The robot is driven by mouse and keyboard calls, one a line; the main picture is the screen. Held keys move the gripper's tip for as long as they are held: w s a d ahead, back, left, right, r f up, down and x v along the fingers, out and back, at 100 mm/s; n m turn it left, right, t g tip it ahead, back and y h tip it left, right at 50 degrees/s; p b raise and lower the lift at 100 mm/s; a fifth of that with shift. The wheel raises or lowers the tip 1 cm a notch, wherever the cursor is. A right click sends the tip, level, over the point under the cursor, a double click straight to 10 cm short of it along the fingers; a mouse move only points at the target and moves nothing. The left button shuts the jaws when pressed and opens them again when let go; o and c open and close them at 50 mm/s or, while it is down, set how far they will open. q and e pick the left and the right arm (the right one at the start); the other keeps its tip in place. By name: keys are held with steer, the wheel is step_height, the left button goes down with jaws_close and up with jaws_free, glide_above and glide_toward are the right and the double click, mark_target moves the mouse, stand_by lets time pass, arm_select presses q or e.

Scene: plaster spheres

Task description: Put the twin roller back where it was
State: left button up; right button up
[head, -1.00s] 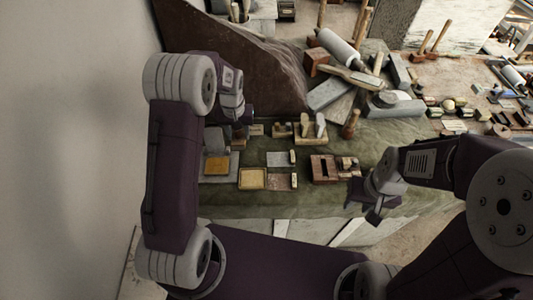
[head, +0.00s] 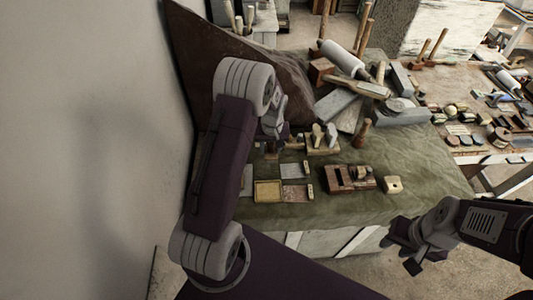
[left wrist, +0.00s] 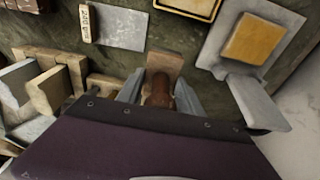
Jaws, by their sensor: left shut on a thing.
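My left gripper (head: 277,143) is low over the green-covered table, left of the wooden stand with upright pieces (head: 322,140). In the left wrist view the same gripper (left wrist: 158,98) is shut on a brown wooden tool (left wrist: 157,88), with a tan wooden block (left wrist: 166,62) at its far end. The tool may be the twin roller; its lower part is hidden by my wrist. I cannot tell whether it touches the table. My right gripper (head: 401,256) is off the table's front edge at the right, its fingers apart and empty.
A reddish wooden holder (head: 338,180) and a cream block (head: 393,184) stand near the front. A framed yellowish tile (head: 267,191) lies left of them. In the left wrist view a grey plate with an orange pad (left wrist: 262,38) lies close right. Stone blocks and mallets crowd the back.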

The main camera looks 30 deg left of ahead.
mark_target(266, 155)
arm_select(q)
steer(key=shift+s+a+f, duration=0.1)
steer(key=shift+a+f, duration=0.2)
steer(key=shift+a, duration=0.2)
steer(key=shift+s+a+f, duration=0.1)
steer(key=shift+a+f, duration=0.15)
steer(key=shift+a, duration=0.2)
steer(key=shift+w+f, duration=0.1)
step_height(266, 155, down, 4)
steer(key=shift+d+r+p, duration=0.15)
steer(key=shift+r+p, duration=0.1)
steer(key=shift+p, duration=0.45)
steer(key=shift+f, duration=0.35)
steer(key=o, duration=1.3)
